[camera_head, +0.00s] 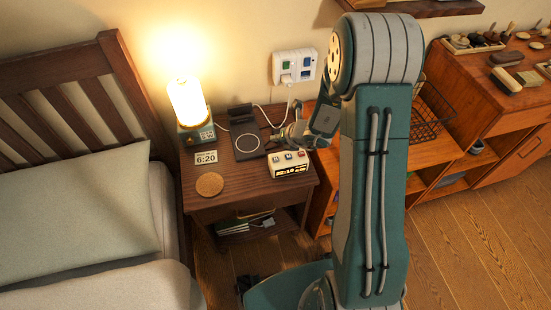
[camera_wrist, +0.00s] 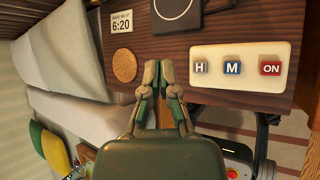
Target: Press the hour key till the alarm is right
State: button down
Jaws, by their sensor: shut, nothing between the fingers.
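The white alarm clock (camera_head: 291,171) stands at the front right of the nightstand, its dark front display too small to read surely. In the wrist view its top (camera_wrist: 250,82) carries a grey H key (camera_wrist: 201,68), a blue M key (camera_wrist: 232,68) and a red ON key (camera_wrist: 270,68). A card (camera_head: 205,157) reads 6:20; in the wrist view it also says "wake me at" (camera_wrist: 122,22). My gripper (camera_wrist: 158,72) is shut and empty, left of the H key in the wrist view and apart from it. In the head view my gripper (camera_head: 277,136) is near the clock's back edge.
The nightstand (camera_head: 232,194) also holds a lit lamp (camera_head: 188,103), a round cork coaster (camera_head: 209,184) and a dark charging pad (camera_head: 247,143). A wall outlet (camera_head: 294,66) is behind. A bed (camera_head: 75,215) is left, a wooden shelf unit (camera_head: 440,152) right.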

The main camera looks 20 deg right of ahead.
aim_at(276, 160)
jog(key=shift+f, duration=4.1)
jog(key=shift+f, duration=0.35)
jog(key=shift+f, duration=0.45)
jog(key=shift+r, duration=0.1)
jog(key=shift+s+r, duration=0.1)
jog(key=shift+r, duration=0.65)
jog(key=shift+r, duration=2.55)
